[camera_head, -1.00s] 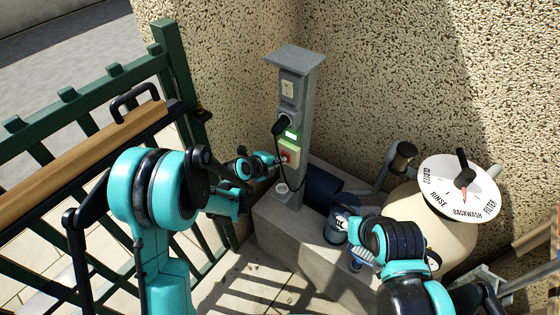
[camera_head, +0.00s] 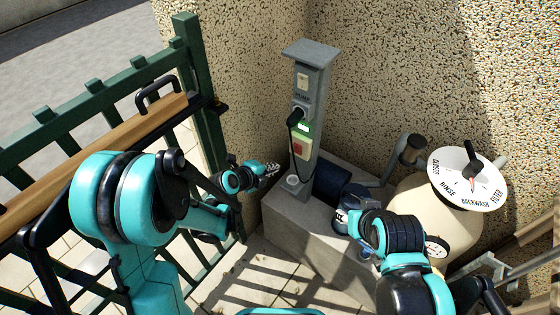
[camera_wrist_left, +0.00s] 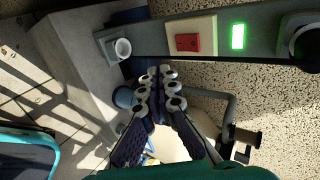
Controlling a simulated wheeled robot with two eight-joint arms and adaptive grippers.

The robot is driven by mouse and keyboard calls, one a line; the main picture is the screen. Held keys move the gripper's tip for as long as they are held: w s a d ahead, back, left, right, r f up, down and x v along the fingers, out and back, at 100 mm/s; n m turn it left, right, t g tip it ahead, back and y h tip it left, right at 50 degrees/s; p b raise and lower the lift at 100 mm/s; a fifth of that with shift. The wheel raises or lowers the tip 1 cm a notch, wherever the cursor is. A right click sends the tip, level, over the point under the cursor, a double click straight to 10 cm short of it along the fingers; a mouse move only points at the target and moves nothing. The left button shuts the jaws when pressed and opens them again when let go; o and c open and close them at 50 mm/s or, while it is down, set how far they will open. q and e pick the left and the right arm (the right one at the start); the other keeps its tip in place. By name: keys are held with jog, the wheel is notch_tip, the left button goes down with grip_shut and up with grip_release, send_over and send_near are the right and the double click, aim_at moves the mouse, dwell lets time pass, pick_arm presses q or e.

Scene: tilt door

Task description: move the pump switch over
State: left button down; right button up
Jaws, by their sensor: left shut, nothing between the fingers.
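A grey post (camera_head: 318,95) carries a red switch (camera_head: 299,147) on a pale plate, below a lit green light (camera_head: 303,128). The red switch also shows in the left wrist view (camera_wrist_left: 187,42), beside the green light (camera_wrist_left: 238,36). Which way the switch is set is too small to tell. My left gripper (camera_head: 274,169) is shut and empty, left of the post and lower than the switch, apart from it. Its fingertips (camera_wrist_left: 160,86) meet in the left wrist view. My right arm reaches in from the lower right; its fingers are not clear.
A black plug (camera_head: 295,118) with a cable sits on the post above the light. A blue pump (camera_head: 331,183) lies on the concrete plinth (camera_head: 290,215). A cream filter tank (camera_head: 415,205) with a dial (camera_head: 468,180) stands at right. A green gate (camera_head: 190,75) borders the left.

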pick_arm(q)
jog(key=shift+s+a+r, duration=0.2)
jog(key=shift+s+a, duration=0.1)
jog(key=shift+s, duration=0.15)
jog(key=shift+s+a+r, duration=0.15)
jog(key=shift+s+a, duration=0.1)
jog(key=shift+s, duration=0.15)
jog(key=shift+r, duration=0.1)
jog(key=s+a+r+n+y, duration=0.2)
jog(key=s+a+r+n, duration=0.1)
jog(key=s+n, duration=0.4)
jog(key=s+a+r+n+g+y, duration=0.1)
jog(key=s+a+r+n, duration=0.3)
jog(key=n, duration=0.5)
jog(key=s+a+r+n+y, duration=0.3)
jog(key=s+a+n, duration=0.4)
jog(key=s+n, duration=0.2)
jog(key=shift+s+r+g, duration=0.25)
jog(key=shift+s+g, duration=0.15)
jog(key=shift+s, duration=0.15)
